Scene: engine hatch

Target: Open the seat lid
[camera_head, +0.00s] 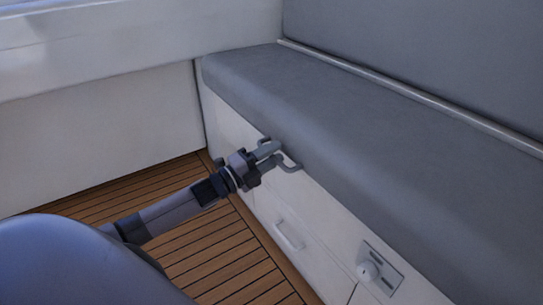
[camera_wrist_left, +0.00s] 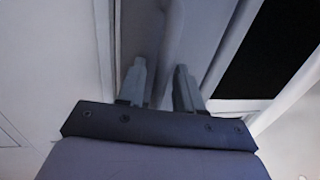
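The seat lid (camera_head: 390,140) is a long grey cushioned top on a white bench, and it lies down flat. A small grey handle (camera_head: 291,167) sticks out below its front edge. My left gripper (camera_head: 272,148) reaches in from the left, with its fingers at the handle. In the left wrist view the two fingers (camera_wrist_left: 160,80) stand apart, and a grey bar (camera_wrist_left: 172,40), which looks like the handle, runs between them. I cannot tell whether the fingers touch it. My right gripper is not in view.
A grey backrest (camera_head: 430,50) rises behind the seat. The slatted wooden floor (camera_head: 215,255) in front is clear. A white wall (camera_head: 100,140) stands at the left.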

